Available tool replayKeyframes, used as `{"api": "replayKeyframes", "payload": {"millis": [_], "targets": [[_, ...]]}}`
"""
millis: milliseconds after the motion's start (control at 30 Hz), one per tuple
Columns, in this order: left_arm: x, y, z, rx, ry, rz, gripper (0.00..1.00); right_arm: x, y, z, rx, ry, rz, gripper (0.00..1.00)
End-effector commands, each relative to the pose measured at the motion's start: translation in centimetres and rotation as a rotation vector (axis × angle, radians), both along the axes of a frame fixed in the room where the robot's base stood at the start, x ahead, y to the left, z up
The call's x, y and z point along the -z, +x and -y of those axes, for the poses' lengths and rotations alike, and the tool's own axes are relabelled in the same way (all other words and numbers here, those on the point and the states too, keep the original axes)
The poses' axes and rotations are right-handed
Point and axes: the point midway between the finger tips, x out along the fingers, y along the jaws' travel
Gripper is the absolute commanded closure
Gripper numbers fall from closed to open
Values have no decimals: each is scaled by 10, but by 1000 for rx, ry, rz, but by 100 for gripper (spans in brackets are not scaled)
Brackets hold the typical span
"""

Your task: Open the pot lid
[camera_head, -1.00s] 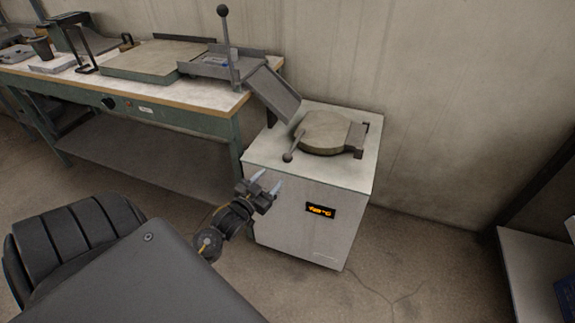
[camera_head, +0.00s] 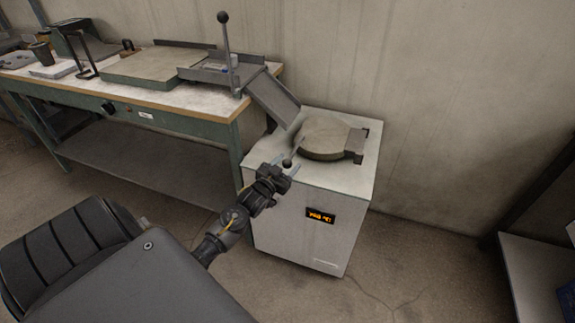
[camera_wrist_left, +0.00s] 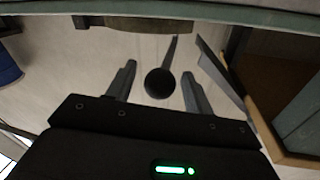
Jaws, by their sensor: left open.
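The pot lid (camera_head: 325,137) is a round grey disc lying closed on top of the white furnace box (camera_head: 300,222). Its thin handle ends in a dark ball knob (camera_head: 287,163) at the lid's near left. My left gripper (camera_head: 282,166) is open at the knob. In the left wrist view, the ball knob (camera_wrist_left: 159,83) lies between the two open fingers (camera_wrist_left: 158,88), with a gap on each side. The handle rod (camera_wrist_left: 171,48) runs beyond it. The lid's edge (camera_wrist_left: 150,24) shows at the top of that view. My right gripper is not in view.
A workbench (camera_head: 130,103) stands to the left with a lever press (camera_head: 226,60) and a sloped metal chute (camera_head: 272,97) reaching toward the furnace. A wall is close behind. A shelf (camera_head: 540,270) stands at the far right, with open floor between.

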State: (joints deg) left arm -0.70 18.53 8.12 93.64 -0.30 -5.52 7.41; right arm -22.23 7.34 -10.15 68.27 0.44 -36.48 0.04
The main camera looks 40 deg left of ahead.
Motion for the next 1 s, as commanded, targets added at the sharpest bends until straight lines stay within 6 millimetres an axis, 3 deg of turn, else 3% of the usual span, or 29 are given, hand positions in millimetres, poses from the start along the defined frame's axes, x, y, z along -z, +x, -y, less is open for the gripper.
{"api": "replayKeyframes", "payload": {"millis": [267,700,1000], "targets": [[0,2,0,1,0,0,48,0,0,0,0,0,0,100],[0,2,0,1,0,0,100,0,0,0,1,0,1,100],[-5,7,3,5,16,-4,100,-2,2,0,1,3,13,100]]}}
